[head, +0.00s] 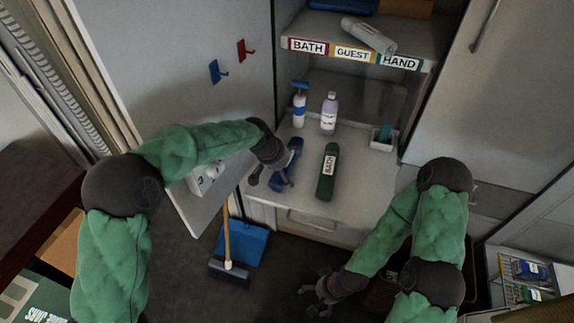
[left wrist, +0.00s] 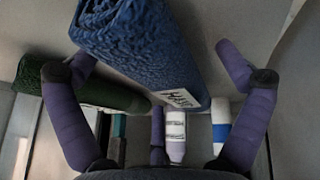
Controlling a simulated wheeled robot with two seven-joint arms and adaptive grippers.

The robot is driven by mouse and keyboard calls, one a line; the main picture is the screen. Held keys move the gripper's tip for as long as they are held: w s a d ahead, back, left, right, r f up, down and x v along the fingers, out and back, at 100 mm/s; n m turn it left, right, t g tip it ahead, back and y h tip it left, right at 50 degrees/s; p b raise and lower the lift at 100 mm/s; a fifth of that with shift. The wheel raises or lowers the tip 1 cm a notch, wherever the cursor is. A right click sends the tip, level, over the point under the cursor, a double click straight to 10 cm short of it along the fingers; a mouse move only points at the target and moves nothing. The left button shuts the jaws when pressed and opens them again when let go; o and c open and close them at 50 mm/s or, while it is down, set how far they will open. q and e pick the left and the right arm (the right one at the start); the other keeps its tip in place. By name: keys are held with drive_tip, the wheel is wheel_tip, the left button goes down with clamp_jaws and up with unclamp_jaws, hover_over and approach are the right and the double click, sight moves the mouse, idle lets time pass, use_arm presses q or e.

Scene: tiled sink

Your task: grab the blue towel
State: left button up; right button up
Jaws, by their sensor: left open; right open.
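The blue towel (head: 292,154) is rolled up and lies on the white counter, partly hidden by my left gripper. My left gripper (head: 270,179) is open at the towel's near left side. In the left wrist view the towel (left wrist: 140,45) is large and close, with a white label on its end. The open fingers of the left gripper (left wrist: 155,80) spread to either side of it; I cannot tell whether they touch it. My right gripper (head: 320,290) is open and empty, low in front of the cabinet, away from the towel.
A green rolled towel (head: 327,172) marked BATH lies just right of the blue one. A blue-and-white pump bottle (head: 299,104) and a pale bottle (head: 329,113) stand behind. An open cabinet door (head: 190,75) with hooks is at left. A broom (head: 228,268) and blue dustpan (head: 250,243) are below.

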use_arm(q)
drive_tip(key=c, duration=1.2)
drive_tip(key=shift+r, duration=0.15)
